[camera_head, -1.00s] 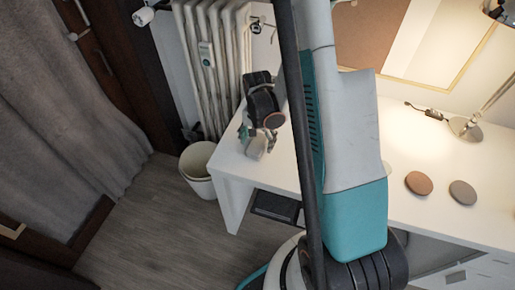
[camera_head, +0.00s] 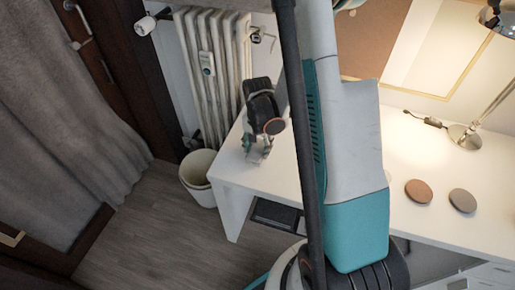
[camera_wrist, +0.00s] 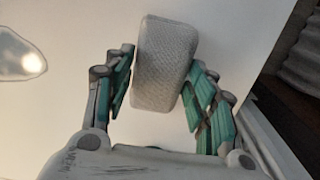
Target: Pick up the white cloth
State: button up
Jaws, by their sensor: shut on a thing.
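The white cloth (camera_wrist: 164,62) looks like a thick, rounded, woven-textured block in the wrist view. It sits between the two teal-and-grey fingers of my gripper (camera_wrist: 161,80), which is shut on it. In the head view my gripper (camera_head: 257,152) is low over the left end of the white desk (camera_head: 235,172). The cloth is too small and too covered by the gripper there to make out clearly. I cannot tell whether it touches the desk top.
Two round discs, one brown (camera_head: 419,191) and one grey (camera_head: 463,200), lie on the desk at right near a lamp (camera_head: 466,136). A radiator (camera_head: 212,70) stands behind the desk's left end. A white bin (camera_head: 198,175) stands on the floor left of it.

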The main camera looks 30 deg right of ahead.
aim_at(258, 149)
notch_tip(258, 149, up, 19)
jog(key=p, duration=0.6)
jog(key=shift+f, duration=0.15)
